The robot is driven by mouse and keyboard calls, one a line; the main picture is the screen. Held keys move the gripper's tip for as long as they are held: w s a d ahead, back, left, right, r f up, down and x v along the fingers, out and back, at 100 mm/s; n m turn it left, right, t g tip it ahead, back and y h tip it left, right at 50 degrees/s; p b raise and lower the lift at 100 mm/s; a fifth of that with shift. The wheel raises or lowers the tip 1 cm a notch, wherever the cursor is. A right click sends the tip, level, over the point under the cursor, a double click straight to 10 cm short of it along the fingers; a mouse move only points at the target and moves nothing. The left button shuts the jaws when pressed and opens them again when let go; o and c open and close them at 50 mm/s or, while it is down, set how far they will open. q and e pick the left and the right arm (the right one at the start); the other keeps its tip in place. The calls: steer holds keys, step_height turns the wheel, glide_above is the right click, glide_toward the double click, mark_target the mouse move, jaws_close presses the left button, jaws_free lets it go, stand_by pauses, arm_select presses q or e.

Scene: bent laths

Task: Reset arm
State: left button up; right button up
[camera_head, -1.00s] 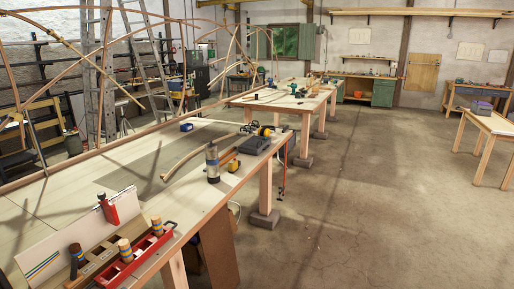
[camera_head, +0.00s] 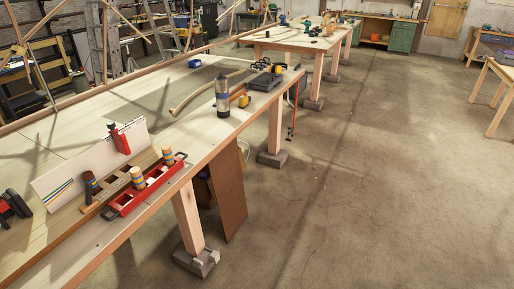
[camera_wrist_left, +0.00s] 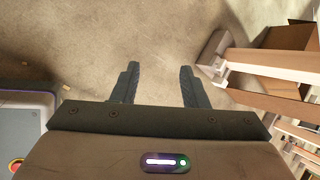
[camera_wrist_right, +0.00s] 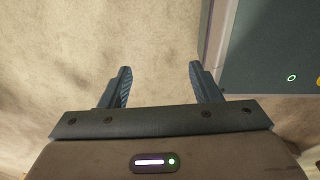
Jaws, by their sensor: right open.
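My left gripper (camera_wrist_left: 157,84) shows in the left wrist view, its two dark fingers apart with bare floor between them. My right gripper (camera_wrist_right: 158,84) shows in the right wrist view, also with its fingers apart and nothing between them. Neither gripper shows in the head view. Both hang above the concrete floor, touching nothing that I can see.
A long workbench (camera_head: 70,160) runs along the left. On it are a red tray (camera_head: 150,189) with striped cylinders, a white board (camera_head: 75,180) and a grey canister (camera_head: 222,98). A bench leg (camera_wrist_left: 265,58) is right of my left gripper. The floor (camera_head: 380,180) at right is clear.

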arm_select(q)
steer(key=s+d+f+n+g+h+b, duration=0.1)
steer(key=s+f+n, duration=0.4)
steer(key=s, duration=0.5)
steer(key=s+d+f+n+g+h+b, duration=0.1)
steer(key=s+f+n, duration=0.4)
steer(key=s, duration=0.5)
steer(key=s+d+f+n+g+h+b, duration=0.1)
steer(key=s+f+n, duration=0.4)
steer(key=s, duration=0.6)
steer(key=shift+f+h, duration=0.6)
steer(key=shift+f, duration=0.3)
